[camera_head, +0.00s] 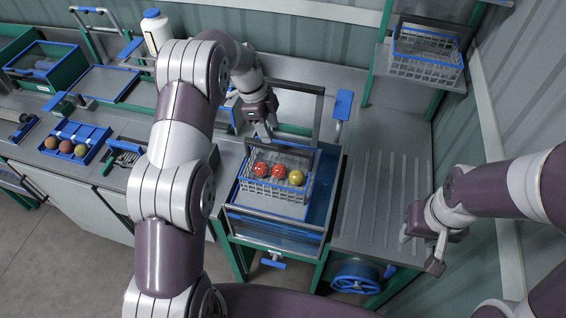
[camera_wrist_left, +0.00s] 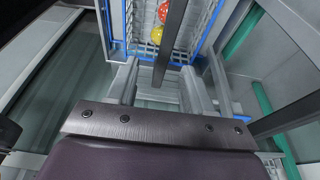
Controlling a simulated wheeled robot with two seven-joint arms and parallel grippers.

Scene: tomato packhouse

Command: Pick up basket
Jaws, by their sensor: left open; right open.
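A wire basket (camera_head: 271,190) with a blue rim stands in the blue-edged washing bay at the centre. It holds two red tomatoes (camera_head: 270,170) and one yellow-green tomato (camera_head: 296,177). My left gripper (camera_head: 263,133) is open and empty above the back edge of the basket, apart from it. In the left wrist view the basket (camera_wrist_left: 117,22) shows at the top, beyond the fingers (camera_wrist_left: 160,82), with a dark bar crossing in front. A second, seemingly empty wire basket (camera_head: 424,68) sits on the shelf at upper right. My right gripper (camera_head: 421,252) is open and empty at the right.
A ridged metal drainboard (camera_head: 380,200) right of the bay is clear. A dark upright frame (camera_head: 318,115) stands behind the basket. A blue tray (camera_head: 75,140) with several round fruits and a white bottle (camera_head: 156,30) stand on the left counter.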

